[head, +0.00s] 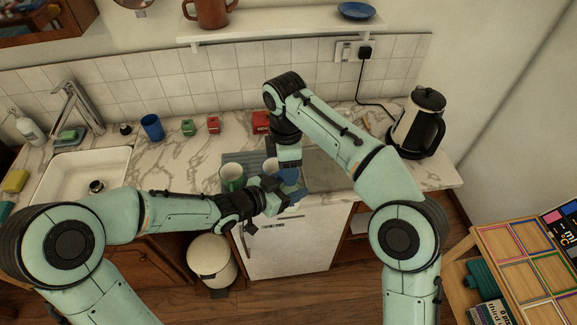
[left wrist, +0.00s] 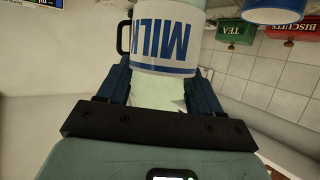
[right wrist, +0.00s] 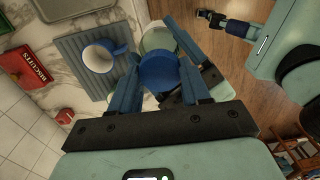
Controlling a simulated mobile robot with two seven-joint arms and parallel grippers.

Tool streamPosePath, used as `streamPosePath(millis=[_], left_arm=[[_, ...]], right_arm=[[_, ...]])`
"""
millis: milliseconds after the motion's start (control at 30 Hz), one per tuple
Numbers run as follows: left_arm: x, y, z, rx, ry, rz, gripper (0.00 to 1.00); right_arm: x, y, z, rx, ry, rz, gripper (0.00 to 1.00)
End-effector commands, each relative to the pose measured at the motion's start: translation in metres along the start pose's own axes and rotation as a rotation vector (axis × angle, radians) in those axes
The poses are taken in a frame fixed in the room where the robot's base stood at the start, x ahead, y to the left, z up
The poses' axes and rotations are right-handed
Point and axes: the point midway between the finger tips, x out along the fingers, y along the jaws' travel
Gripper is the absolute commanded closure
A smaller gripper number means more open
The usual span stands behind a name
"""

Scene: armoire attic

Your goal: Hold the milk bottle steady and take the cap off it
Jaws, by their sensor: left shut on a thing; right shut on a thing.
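The milk bottle shows in the left wrist view as a white band with blue MILK lettering (left wrist: 165,40). My left gripper (head: 285,197) is shut on the bottle, whose pale part shows between its fingers. In the head view the bottle is mostly hidden by my grippers. My right gripper (head: 289,176) comes down from above, close over the left one. In the right wrist view it is shut on the round blue cap (right wrist: 158,73). I cannot tell whether the cap is seated on the bottle or lifted off.
Small tins, including a red one (head: 261,122), line the back. A kettle (head: 416,125) stands right, the sink (head: 85,185) left.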

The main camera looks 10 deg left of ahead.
Motion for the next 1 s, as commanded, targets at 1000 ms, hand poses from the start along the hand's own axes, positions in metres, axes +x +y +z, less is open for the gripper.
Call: streamPosePath(millis=[1000], left_arm=[[0.0, 0.0, -0.001, 0.001, 0.002, 0.0, 1.0]], right_arm=[[-0.024, 0.0, 0.0, 0.0, 0.0, 0.001, 0.9]])
